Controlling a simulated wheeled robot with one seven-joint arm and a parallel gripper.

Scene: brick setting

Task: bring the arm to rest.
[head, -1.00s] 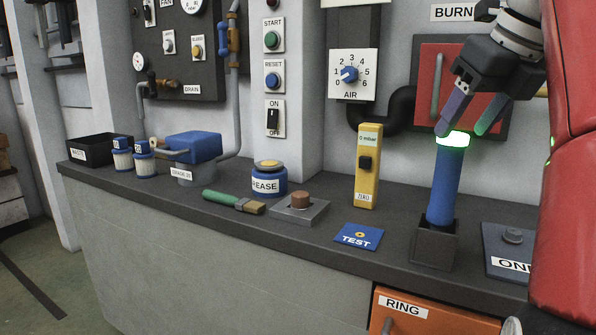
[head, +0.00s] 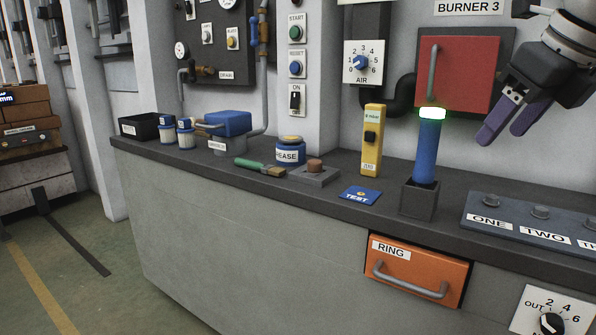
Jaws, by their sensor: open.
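My gripper (head: 505,138) hangs at the upper right of the head view with its two purple fingers spread apart and nothing between them. It is in front of the wall, to the right of the red burner door (head: 452,80) and above the grey plate marked ONE and TWO (head: 525,222). The blue torch (head: 426,155) with a glowing green-white top stands upright in a dark square holder (head: 418,200), left of and apart from my gripper.
The dark counter (head: 335,205) carries a yellow meter (head: 372,142), a blue TEST card (head: 360,195), a grease pot (head: 290,153), a brush (head: 262,167) and a blue clamp-like device (head: 226,124). An orange RING drawer (head: 418,270) is shut below. Open floor lies at the left.

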